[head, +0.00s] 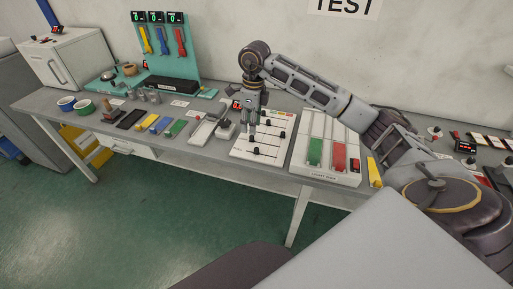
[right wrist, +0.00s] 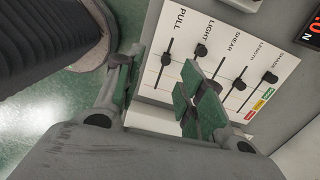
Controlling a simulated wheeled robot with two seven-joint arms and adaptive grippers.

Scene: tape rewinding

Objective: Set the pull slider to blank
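The white slider panel (head: 240,152) lies on the bench below my right gripper (head: 250,120). The right finger covers part of the neighbouring tracks. I cannot read any "blank" mark by the PULL slider. My left gripper is not in view.
A panel with green and red strips (head: 330,135) is right of the slider panel. A red display (right wrist: 313,32) borders the panel.

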